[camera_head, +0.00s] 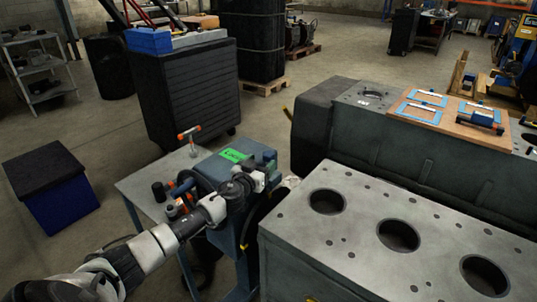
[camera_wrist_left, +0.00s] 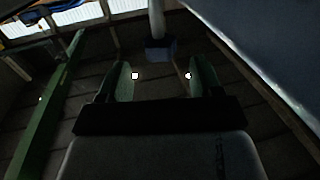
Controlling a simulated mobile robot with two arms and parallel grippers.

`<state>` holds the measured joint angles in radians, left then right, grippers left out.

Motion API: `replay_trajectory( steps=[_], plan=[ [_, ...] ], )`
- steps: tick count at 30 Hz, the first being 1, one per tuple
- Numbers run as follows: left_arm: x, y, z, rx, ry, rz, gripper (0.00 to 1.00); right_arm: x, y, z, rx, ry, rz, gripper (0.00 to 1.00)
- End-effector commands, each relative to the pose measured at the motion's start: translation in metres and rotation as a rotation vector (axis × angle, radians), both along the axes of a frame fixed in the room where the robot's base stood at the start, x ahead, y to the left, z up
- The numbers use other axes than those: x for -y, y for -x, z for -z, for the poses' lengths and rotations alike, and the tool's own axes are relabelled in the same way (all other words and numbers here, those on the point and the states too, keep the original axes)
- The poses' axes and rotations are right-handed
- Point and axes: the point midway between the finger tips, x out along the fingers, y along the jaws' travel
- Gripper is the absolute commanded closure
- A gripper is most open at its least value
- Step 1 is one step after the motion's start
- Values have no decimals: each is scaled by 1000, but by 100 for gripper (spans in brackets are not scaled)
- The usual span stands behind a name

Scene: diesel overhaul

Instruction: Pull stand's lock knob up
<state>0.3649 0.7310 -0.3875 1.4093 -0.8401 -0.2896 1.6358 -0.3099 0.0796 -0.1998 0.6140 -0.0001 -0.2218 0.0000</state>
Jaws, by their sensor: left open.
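The blue-grey stand (camera_head: 244,262) is left of the big grey engine block (camera_head: 330,222), beside a small metal table. My left arm reaches over the table, and my left gripper (camera_head: 266,181) is at the stand, its fingertips hard to make out in the head view. In the left wrist view the gripper (camera_wrist_left: 162,77) is open, with nothing between its fingers. Beyond the fingertips is a dark blue block on a pale post (camera_wrist_left: 157,20), apart from them. I cannot tell whether this is the lock knob; no knob shows clearly in the head view.
In the left wrist view a green bar (camera_wrist_left: 52,105) is at left and a blue-grey panel (camera_wrist_left: 262,45) at right.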

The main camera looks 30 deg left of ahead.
Motion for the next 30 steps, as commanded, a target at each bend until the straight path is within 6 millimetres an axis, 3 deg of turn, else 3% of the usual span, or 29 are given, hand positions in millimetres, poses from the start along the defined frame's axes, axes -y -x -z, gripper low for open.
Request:
replay_trajectory(
  steps=[3, 9, 23, 30],
  plan=[
    [-3, -21, -1, 2, 1, -2, 35, 0, -6, 0, 9, -1, 0, 57],
    [-6, -44, 0, 2, 1, -2, 35, -1, -15, 3, 24, -2, 0, 57],
    [-6, -53, 0, 0, 0, 0, 35, -1, -13, 4, 20, -1, 0, 57],
    [-6, -53, 0, 0, 0, 0, 72, 0, -10, 4, 17, -2, 0, 57]
  ],
)
